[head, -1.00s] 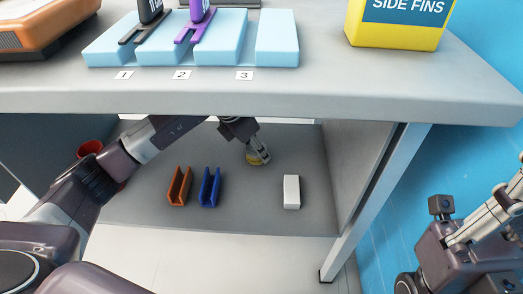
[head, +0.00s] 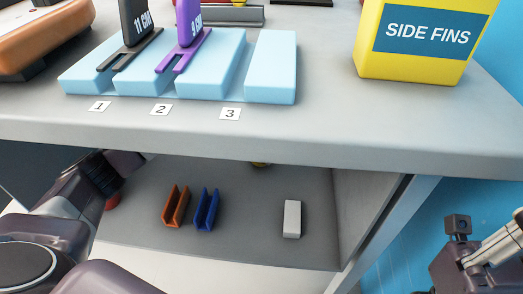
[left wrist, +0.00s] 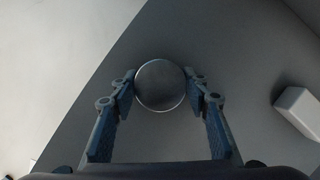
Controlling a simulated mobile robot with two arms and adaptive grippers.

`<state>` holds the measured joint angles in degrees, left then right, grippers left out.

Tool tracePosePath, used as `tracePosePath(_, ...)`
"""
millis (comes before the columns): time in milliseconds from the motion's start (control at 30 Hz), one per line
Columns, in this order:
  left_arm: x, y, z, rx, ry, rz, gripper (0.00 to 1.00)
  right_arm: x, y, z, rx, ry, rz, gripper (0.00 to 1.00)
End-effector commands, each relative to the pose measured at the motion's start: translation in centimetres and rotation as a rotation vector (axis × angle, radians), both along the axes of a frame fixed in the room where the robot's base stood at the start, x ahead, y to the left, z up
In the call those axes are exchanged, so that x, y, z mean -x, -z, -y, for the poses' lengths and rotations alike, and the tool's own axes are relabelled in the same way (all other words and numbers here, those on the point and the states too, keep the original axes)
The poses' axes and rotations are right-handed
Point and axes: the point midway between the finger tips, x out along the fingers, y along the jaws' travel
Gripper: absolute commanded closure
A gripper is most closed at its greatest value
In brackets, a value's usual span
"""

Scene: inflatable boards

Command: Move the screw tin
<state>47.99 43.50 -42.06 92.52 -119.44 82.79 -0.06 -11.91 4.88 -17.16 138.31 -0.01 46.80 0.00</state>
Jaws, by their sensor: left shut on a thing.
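The screw tin, round with a grey metal top, is between the fingers of my left gripper in the left wrist view (left wrist: 160,85). My left gripper (left wrist: 160,92) is shut on its sides. In the head view only a small yellowish bit of the tin (head: 261,164) shows under the bench's front edge, and the left gripper is hidden behind that edge. Part of my right arm is at the lower right of the head view; its finger state is unclear.
The lower shelf (head: 250,240) holds an orange holder (head: 176,206), a blue holder (head: 207,209) and a white block (head: 292,219). The bench top (head: 330,130) overhangs it. On top stand light blue blocks (head: 270,68), fins and a yellow box (head: 415,65).

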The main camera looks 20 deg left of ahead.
Motion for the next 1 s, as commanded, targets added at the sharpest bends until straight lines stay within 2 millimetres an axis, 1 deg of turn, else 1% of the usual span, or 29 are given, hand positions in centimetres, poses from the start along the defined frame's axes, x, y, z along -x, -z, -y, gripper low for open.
tracePosePath(67,0.0,0.0,0.0,-0.001,0.000,-0.001,0.85,0.0,0.0,0.0,0.000,0.000,0.000,1.00)
tracePosePath(100,0.0,0.0,0.0,-0.001,0.000,-0.001,0.55,0.0,0.0,0.0,0.000,0.000,0.000,1.00)
tracePosePath(267,0.0,0.0,0.0,-0.001,0.000,-0.001,0.37,0.0,0.0,0.0,0.001,-0.001,0.000,1.00)
tracePosePath(533,0.0,0.0,0.0,0.000,0.000,0.000,0.37,0.0,-0.1,-0.1,0.003,-0.001,0.006,1.00)
tracePosePath(633,0.2,-0.6,-0.1,0.000,0.000,0.001,0.37,0.0,-0.1,0.0,0.003,-0.001,0.006,1.00)
tracePosePath(900,1.5,-4.7,-1.1,-0.003,-0.001,0.003,0.37,0.0,-0.1,0.0,0.002,0.000,0.005,1.00)
tracePosePath(1000,2.0,-5.9,-1.3,-0.001,0.001,0.002,0.37,0.0,-0.1,0.0,0.001,0.000,0.004,1.00)
